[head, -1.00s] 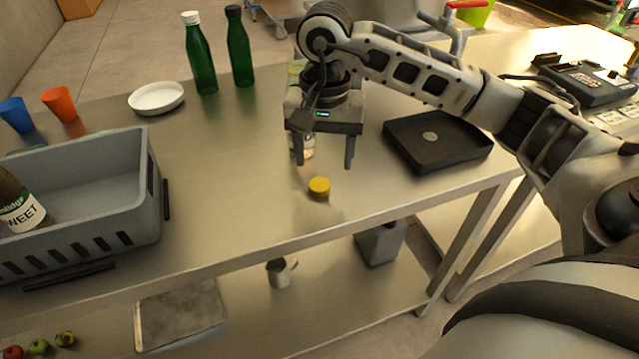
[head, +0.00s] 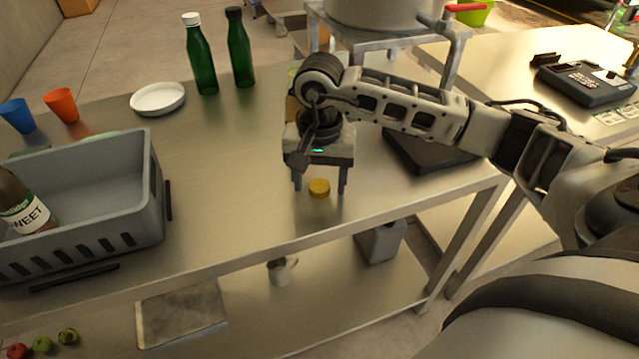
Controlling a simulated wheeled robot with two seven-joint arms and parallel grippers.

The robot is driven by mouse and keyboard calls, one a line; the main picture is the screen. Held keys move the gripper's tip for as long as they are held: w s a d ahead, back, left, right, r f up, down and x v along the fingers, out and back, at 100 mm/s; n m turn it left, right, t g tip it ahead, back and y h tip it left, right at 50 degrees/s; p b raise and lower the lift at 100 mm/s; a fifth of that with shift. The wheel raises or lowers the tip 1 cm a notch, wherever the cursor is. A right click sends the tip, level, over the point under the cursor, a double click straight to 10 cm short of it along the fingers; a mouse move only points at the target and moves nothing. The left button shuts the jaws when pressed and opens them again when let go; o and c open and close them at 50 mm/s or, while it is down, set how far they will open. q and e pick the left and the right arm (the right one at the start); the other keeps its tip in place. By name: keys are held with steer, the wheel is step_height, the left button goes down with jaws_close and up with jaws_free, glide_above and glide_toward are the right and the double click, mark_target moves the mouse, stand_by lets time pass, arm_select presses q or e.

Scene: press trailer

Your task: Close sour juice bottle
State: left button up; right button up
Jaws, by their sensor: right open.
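A yellow cap (head: 319,188) lies on the steel table near its front edge. My right gripper (head: 319,191) is open, pointing down, with one finger on each side of the cap in the picture; I cannot tell whether they touch it. A bottle (head: 292,106) stands behind the gripper and is mostly hidden; only a strip shows at its left, and its label cannot be read. A bottle labelled "SWEET" (head: 28,213) leans in the grey crate at the left. My left gripper is not in view.
The grey crate (head: 155,195) fills the table's left end. Two green bottles (head: 202,62) (head: 240,55), a white plate (head: 158,98) and orange (head: 62,105) and blue (head: 17,115) cups stand at the back. A black tray (head: 425,155) lies right, partly behind my arm. The middle is clear.

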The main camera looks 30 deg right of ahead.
mark_target(317, 188)
steer(key=c, duration=1)
steer(key=shift+c, duration=0.2)
steer(key=shift+r, duration=0.1)
steer(key=shift+r, duration=0.4)
steer(key=r, duration=0.1)
steer(key=r+b, duration=0.1)
steer(key=r, duration=0.1)
steer(key=shift+s+a, duration=0.1)
steer(key=shift+a, duration=0.2)
steer(key=s+a+r, duration=0.8)
steer(key=a+r, duration=0.1)
steer(key=a, duration=0.2)
steer(key=shift+b, duration=0.45)
steer(key=shift+w, duration=0.1)
